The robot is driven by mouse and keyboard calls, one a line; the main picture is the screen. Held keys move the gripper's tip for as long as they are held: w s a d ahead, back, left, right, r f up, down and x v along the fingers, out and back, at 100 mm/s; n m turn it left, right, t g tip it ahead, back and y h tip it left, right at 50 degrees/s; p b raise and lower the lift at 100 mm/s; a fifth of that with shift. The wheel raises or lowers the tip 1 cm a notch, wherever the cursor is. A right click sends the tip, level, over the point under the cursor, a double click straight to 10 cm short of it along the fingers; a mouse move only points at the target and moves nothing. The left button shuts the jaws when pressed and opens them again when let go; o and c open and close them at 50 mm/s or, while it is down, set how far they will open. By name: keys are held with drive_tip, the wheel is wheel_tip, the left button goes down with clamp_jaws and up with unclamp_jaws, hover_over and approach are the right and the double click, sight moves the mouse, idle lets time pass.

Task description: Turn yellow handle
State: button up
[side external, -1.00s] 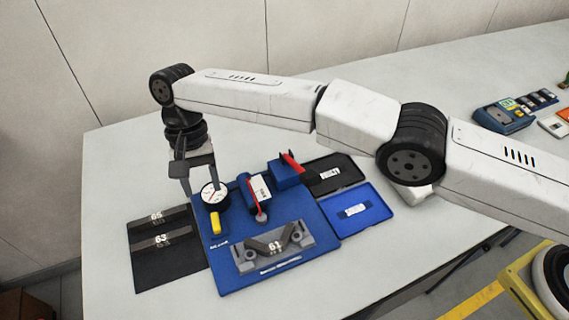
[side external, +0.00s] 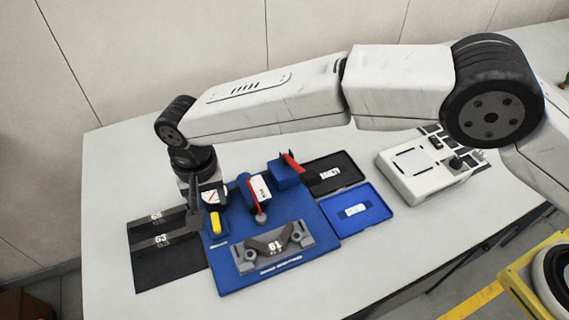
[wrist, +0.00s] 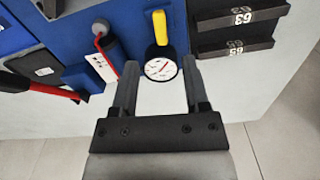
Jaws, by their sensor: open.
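The yellow handle (side external: 215,222) sits at the left edge of the blue board (side external: 225,275), just in front of a round white dial gauge (side external: 211,197). In the wrist view the yellow handle (wrist: 160,27) points away from the gauge (wrist: 160,68), beyond my fingertips. My gripper (wrist: 159,75) is open and empty, its two fingers on either side of the gauge's lower part. In the side view my gripper (side external: 192,222) is low beside the gauge and handle, partly covering the gauge. Contact with either cannot be told.
Dark stepped blocks marked 65 and 63 (side external: 160,240) lie left of the board. A grey block marked 61 (side external: 273,248), a blue unit with a red lever (side external: 290,172) and a red-striped blue unit (side external: 260,190) stand on it. Black and blue trays (side external: 360,205) lie right.

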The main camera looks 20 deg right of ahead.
sight(216, 223)
drive_tip(key=shift+f, duration=0.1)
drive_tip(key=shift+f, duration=3.8)
clamp_jaws()
